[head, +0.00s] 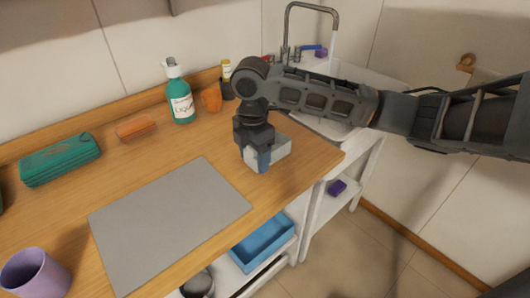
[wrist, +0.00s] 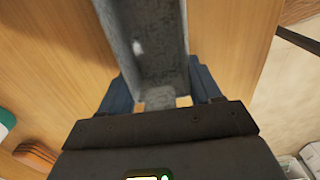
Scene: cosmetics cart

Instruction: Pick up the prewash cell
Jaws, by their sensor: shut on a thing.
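The prewash cell appears to be the pale grey open box (head: 279,151) at the right end of the wooden counter. In the wrist view the grey box (wrist: 160,45) shows as a trough with raised side walls, between my blue fingers. My gripper (head: 262,160) points down over it and is shut on it. In the wrist view my gripper (wrist: 160,98) has one finger on each side of the box's near end. I cannot tell whether the box touches the counter or is slightly lifted.
A grey mat (head: 170,222) lies left of my gripper. A green soap bottle (head: 181,95), orange cup (head: 211,100) and dark bottle (head: 227,85) stand behind. A blue tray (head: 262,243) sits below.

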